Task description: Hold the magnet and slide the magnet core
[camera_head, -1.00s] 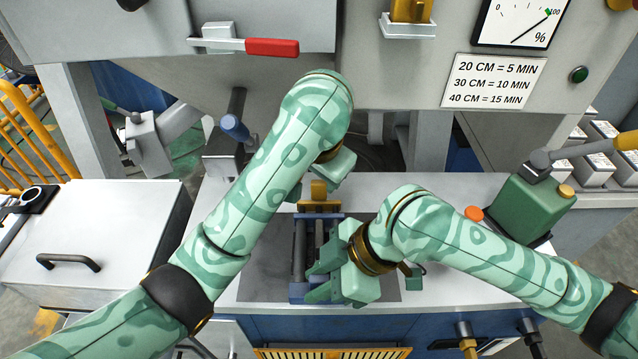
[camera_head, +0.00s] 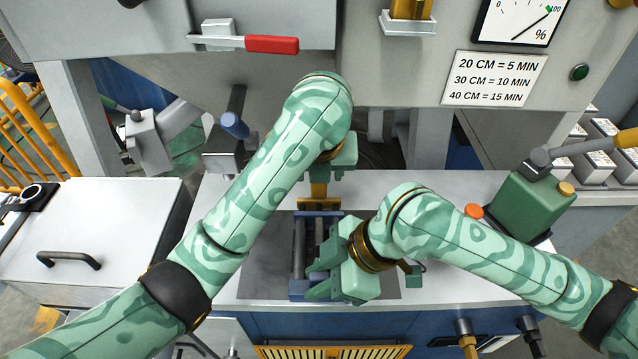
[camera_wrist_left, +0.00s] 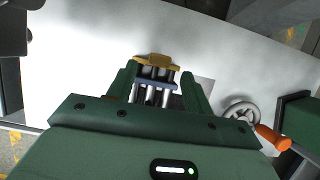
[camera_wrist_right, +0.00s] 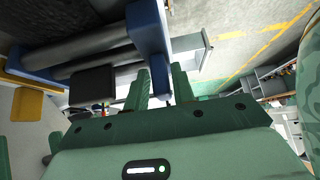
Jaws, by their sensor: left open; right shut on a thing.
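The magnet is a frame of dark rods (camera_head: 299,245) with blue end plates, lying on the grey bench top. It also shows in the left wrist view, with a blue bar (camera_wrist_left: 155,85) across pale rods. The yellow magnet core (camera_head: 319,192) is at its far end and shows in the left wrist view (camera_wrist_left: 156,61). My left gripper (camera_wrist_left: 158,85) is open, its fingers spread either side of the rods in that view; in the head view my arm mostly hides it. My right gripper (camera_head: 318,278) is shut on the magnet at its near end.
A green canister (camera_head: 535,208) with an orange cap stands at the right. A grey box with a black handle (camera_head: 68,260) is at the left. The machine with a red lever (camera_head: 271,46) rises behind. The bench right of the magnet is partly clear.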

